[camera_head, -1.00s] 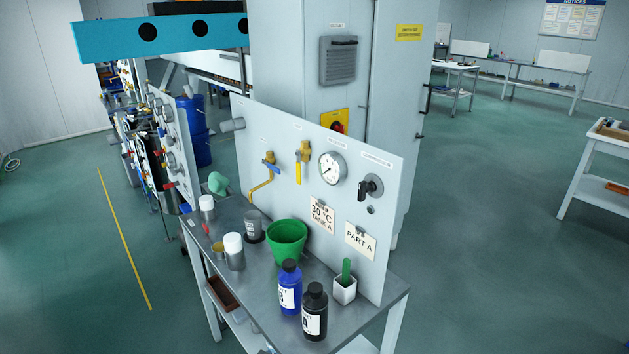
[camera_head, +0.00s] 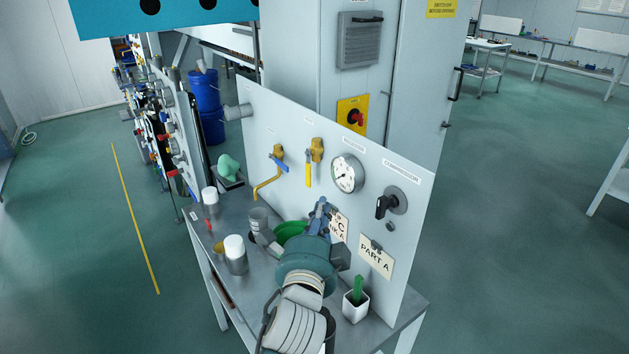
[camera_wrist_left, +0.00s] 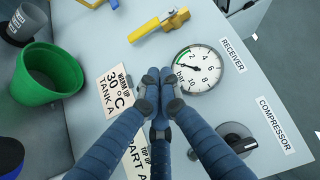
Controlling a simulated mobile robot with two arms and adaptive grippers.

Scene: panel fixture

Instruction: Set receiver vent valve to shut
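Two brass valves sit on the upright white panel; their labels are too small to read, so I cannot tell which is the vent valve. One has a yellow lever (camera_head: 308,174) hanging straight down; it also shows in the wrist view (camera_wrist_left: 146,29). The other has a blue lever (camera_head: 279,165) and a bent brass spout. The gauge (camera_head: 347,173) is labelled RECEIVER in the wrist view (camera_wrist_left: 200,70). My left gripper (camera_head: 322,210) is in front of the panel, below the yellow lever. In the wrist view its fingertips (camera_wrist_left: 160,85) are together, with nothing seen between them. My right gripper is not visible.
A black COMPRESSOR switch (camera_head: 391,205) is right of the gauge. Cards hang below, including PART A (camera_head: 376,256). The bench holds a green bucket (camera_wrist_left: 48,75), a white pot with a green handle (camera_head: 356,302), and white-lidded containers (camera_head: 235,255). My arm hides the bench front.

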